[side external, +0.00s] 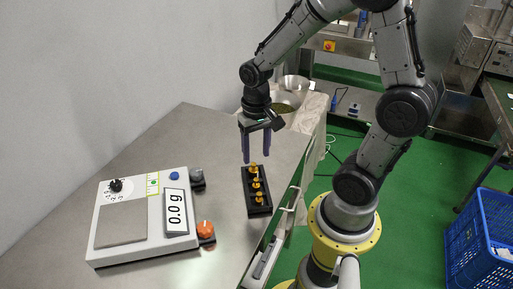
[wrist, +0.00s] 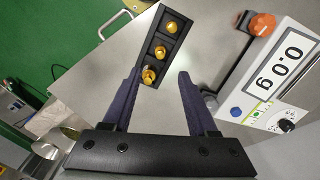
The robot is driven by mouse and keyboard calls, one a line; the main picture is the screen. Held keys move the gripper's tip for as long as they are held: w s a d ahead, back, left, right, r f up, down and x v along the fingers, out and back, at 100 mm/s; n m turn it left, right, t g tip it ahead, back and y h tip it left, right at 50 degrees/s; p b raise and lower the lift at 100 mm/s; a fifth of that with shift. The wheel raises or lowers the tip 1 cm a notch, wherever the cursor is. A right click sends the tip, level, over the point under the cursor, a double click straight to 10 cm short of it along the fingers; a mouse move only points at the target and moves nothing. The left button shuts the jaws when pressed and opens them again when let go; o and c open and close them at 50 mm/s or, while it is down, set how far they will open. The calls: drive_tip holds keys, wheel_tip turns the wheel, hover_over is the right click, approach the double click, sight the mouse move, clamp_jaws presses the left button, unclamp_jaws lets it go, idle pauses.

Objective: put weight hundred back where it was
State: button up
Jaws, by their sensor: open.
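Several brass weights (side external: 256,183) sit in a row in a black slotted holder (side external: 268,209) on the steel table; which one is weight hundred I cannot tell. In the wrist view, three brass weights (wrist: 160,51) show in the holder (wrist: 157,12), the nearest (wrist: 149,75) close to the fingertips in the picture. My gripper (side external: 256,161) is open and empty, pointing down above the far end of the holder. Its two dark fingers also show in the wrist view (wrist: 160,73). The scale (side external: 128,253) has a bare pan (side external: 120,226), and its display (side external: 175,212) reads 0.0 g.
An orange knob (side external: 205,229) and a dark grey knob (side external: 196,176) stand at the scale's right side. Bowls (side external: 287,100) stand beyond the table's far end. A blue crate (side external: 475,240) is on the green floor at right.

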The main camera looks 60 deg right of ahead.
drive_tip(key=s+a+r+n+t, duration=0.2)
drive_tip(key=s+a+r+n, duration=0.1)
drive_tip(key=r, duration=0.4)
drive_tip(key=s+a+r+n+t, duration=0.3)
drive_tip(key=s+r+n, duration=0.1)
drive_tip(key=s+r, duration=0.2)
drive_tip(key=shift+s+r+t, duration=0.2)
drive_tip(key=shift+r+t, duration=0.1)
drive_tip(key=shift+r, duration=0.45)
drive_tip(key=shift+a, duration=0.1)
